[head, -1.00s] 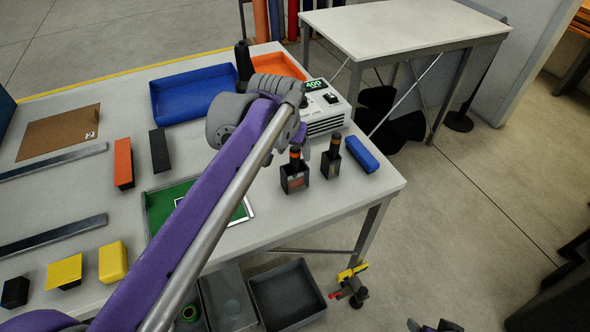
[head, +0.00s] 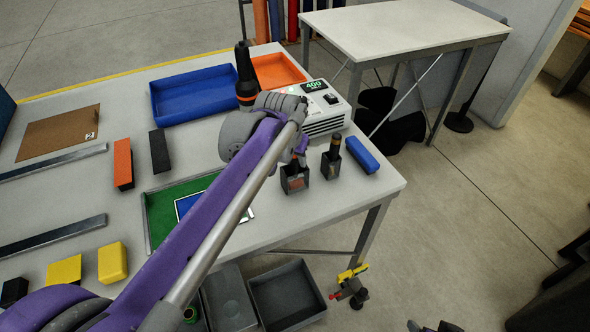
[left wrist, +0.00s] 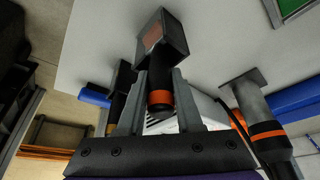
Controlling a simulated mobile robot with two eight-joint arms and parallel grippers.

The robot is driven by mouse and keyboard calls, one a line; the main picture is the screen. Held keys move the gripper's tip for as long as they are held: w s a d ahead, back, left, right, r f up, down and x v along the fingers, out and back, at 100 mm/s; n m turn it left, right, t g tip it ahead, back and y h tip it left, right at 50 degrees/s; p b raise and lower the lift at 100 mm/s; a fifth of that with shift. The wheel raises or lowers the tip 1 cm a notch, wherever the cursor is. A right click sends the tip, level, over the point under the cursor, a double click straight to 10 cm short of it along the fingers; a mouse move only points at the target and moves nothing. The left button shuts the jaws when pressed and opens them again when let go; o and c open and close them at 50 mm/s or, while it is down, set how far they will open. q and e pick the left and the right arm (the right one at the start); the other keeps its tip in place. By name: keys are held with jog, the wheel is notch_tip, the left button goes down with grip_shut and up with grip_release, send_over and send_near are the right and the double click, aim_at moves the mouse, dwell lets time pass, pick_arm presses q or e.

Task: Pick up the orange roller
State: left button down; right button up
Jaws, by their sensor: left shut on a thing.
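The orange roller (left wrist: 160,98) has a dark handle with an orange band. It stands in a dark cube-shaped holder (head: 295,182) with an orange label, near the table's front right edge. The holder also shows in the left wrist view (left wrist: 168,38). My left gripper (left wrist: 159,76) is shut on the roller's handle, one finger on each side. In the head view my left arm and wrist hide most of the handle. A similar roller (head: 334,145) stands in its own holder just to the right. Dark parts at the bottom edge may be my right gripper, too cut off to judge.
A blue block (head: 362,154) lies right of the holders. The soldering station (head: 325,112) and an upright black tool with an orange band (head: 245,80) stand behind. A green tray (head: 160,214) lies to the left.

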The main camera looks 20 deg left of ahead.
dwell(0.3)
pick_arm(q)
notch_tip(320, 180, up, 10)
jog(key=shift+f+p, duration=0.1)
jog(key=shift+p, duration=0.4)
jog(key=shift+r+p, duration=0.35)
jog(key=shift+r, duration=0.35)
notch_tip(320, 180, up, 8)
jog(key=p, duration=0.5)
jog(key=shift+r, duration=0.15)
pick_arm(e)
jog(key=w+r, duration=0.3)
jog(key=r, duration=0.6)
jog(key=shift+w+r+t, duration=0.15)
jog(key=shift+w+t, duration=0.1)
jog(key=shift+t, duration=0.15)
jog(key=shift+s, duration=0.1)
